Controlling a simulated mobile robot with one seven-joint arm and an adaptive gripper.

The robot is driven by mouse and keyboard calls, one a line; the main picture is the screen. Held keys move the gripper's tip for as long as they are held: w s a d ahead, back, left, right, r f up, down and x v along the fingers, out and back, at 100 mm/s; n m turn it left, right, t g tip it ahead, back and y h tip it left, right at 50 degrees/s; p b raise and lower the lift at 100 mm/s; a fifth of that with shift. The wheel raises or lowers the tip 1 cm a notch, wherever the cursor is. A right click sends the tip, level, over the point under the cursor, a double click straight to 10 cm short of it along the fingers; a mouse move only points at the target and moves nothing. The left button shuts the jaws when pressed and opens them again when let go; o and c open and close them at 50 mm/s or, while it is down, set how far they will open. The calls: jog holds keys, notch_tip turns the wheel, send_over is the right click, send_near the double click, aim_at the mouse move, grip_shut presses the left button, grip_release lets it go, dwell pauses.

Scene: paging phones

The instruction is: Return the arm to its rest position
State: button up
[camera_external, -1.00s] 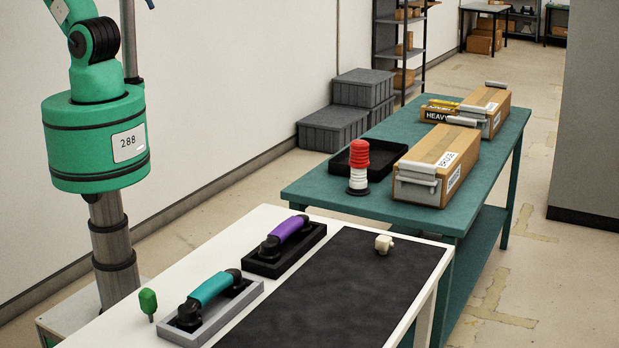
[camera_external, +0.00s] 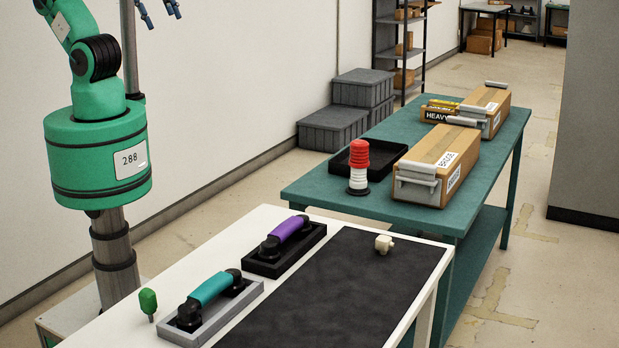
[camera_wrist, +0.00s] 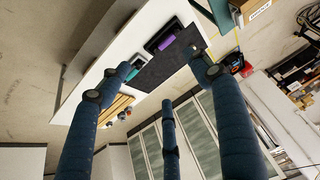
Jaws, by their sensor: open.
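My gripper (camera_external: 161,14) shows at the top edge of the outside view, with blue fingers spread apart and nothing between them. It is high above the white table (camera_external: 262,222) and touches nothing there. In the wrist view its blue fingers (camera_wrist: 160,82) are spread, with no object held. A teal handset (camera_external: 211,288) lies in a grey cradle (camera_external: 212,328) and a purple handset (camera_external: 288,229) lies in a black cradle (camera_external: 284,262). The purple handset also shows in the wrist view (camera_wrist: 166,43). Most of my upper arm is cut off by the frame.
A dark mat (camera_external: 340,290) covers the table's right part, with a small cream block (camera_external: 383,244) on it. A green-headed peg (camera_external: 148,302) stands at the left. A teal table (camera_external: 320,192) behind holds boxes (camera_external: 440,160), a black tray (camera_external: 340,166) and a red-and-white stack (camera_external: 358,168).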

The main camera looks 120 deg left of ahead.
notch_tip(320, 180, down, 9)
jog(key=b, duration=0.7)
jog(key=shift+r, duration=0.2)
